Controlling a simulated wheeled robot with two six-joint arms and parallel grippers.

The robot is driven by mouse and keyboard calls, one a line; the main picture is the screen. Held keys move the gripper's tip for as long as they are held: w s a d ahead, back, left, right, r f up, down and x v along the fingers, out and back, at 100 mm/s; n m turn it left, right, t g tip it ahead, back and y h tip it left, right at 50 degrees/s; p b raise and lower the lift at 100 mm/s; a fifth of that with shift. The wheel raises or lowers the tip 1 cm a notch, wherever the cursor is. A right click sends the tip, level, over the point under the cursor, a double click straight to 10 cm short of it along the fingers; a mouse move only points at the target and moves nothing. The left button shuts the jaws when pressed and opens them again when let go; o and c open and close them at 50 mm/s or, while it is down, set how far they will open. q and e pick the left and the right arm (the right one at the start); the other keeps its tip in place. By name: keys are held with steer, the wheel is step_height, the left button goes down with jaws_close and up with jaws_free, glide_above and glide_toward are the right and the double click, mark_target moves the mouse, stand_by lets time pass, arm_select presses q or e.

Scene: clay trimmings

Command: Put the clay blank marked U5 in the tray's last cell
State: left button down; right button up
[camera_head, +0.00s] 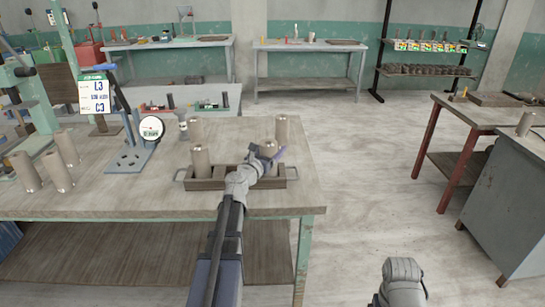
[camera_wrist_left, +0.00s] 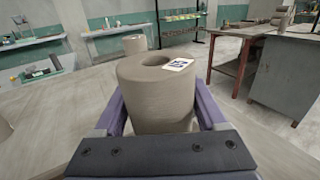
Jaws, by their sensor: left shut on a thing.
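My left gripper (camera_head: 270,156) reaches over the right end of the brown tray (camera_head: 206,185), its purple fingers closed around a clay blank. In the left wrist view this blank (camera_wrist_left: 155,98) is a grey-brown cylinder with a hole in its top. A small label with dark marks lies on its top edge; I cannot read it surely. My arm hides the tray's middle, and I cannot tell whether the held blank touches the tray floor. Another blank (camera_head: 201,162) stands in the tray's left part. My right gripper is not in view.
One blank (camera_head: 196,129) stands behind the tray, another (camera_head: 282,129) behind the held one. Several blanks (camera_head: 57,172) stand at the table's left. A blue-grey stand (camera_head: 128,158), a round dial (camera_head: 151,128) and a sign (camera_head: 93,96) are left of the tray.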

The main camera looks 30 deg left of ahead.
arm_select(q)
steer(key=shift+f, duration=0.15)
steer(key=shift+f, duration=0.2)
jaws_free()
steer(key=shift+r, duration=0.1)
steer(key=shift+s+r, duration=0.15)
steer(key=shift+r, duration=0.05)
steer(key=s, duration=1.1)
steer(key=shift+s+d, duration=0.15)
steer(key=shift+s, duration=0.25)
steer(key=shift+f, duration=0.1)
